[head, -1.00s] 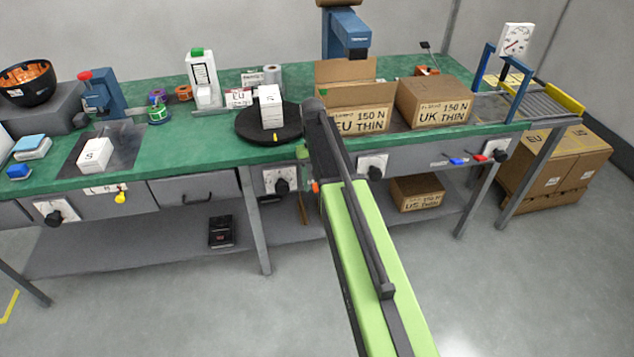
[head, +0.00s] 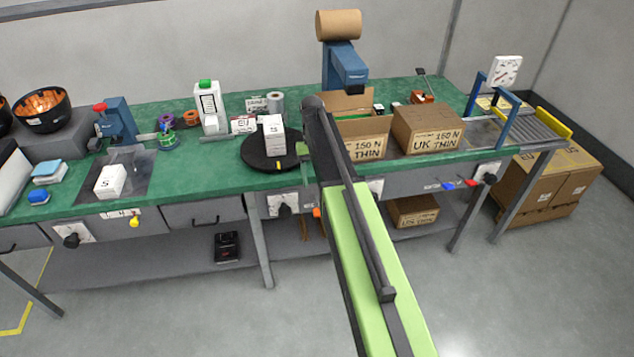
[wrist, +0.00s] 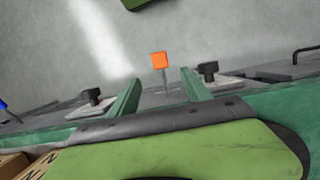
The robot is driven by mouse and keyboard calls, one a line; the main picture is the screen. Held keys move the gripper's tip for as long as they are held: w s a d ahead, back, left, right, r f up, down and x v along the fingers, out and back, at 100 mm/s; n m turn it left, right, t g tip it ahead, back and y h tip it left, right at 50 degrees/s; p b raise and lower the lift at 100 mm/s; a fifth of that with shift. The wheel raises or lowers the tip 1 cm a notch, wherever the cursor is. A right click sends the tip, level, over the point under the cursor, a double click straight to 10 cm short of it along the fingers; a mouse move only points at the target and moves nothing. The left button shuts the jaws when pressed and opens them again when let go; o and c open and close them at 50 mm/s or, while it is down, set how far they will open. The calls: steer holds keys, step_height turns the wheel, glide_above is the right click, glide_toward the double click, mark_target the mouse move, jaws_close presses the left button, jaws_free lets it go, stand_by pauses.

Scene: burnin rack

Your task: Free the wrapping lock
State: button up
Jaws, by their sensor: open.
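A small orange knob (head: 317,212), probably the wrapping lock, shows at the bench front in the head view, just left of my arm. In the wrist view the orange knob (wrist: 158,60) stands on a thin grey stem. My gripper (wrist: 158,88) is open, with its two green fingers apart. The knob appears in line with the gap between the fingers, beyond their tips; nothing is held. The black turntable (head: 254,157) carries a white box (head: 274,136) marked S.
White dial plates with black knobs (wrist: 90,95) (wrist: 207,70) flank the orange knob in the wrist view. An open carton (head: 362,137) and a UK THIN carton (head: 428,130) stand on the green bench. Below is a grey shelf (head: 170,265). The floor in front is clear.

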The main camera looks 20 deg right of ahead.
steer(key=p+v, duration=0.4)
steer(key=v, duration=0.2)
steer(key=shift+f, duration=0.1)
steer(key=shift+c, duration=0.5)
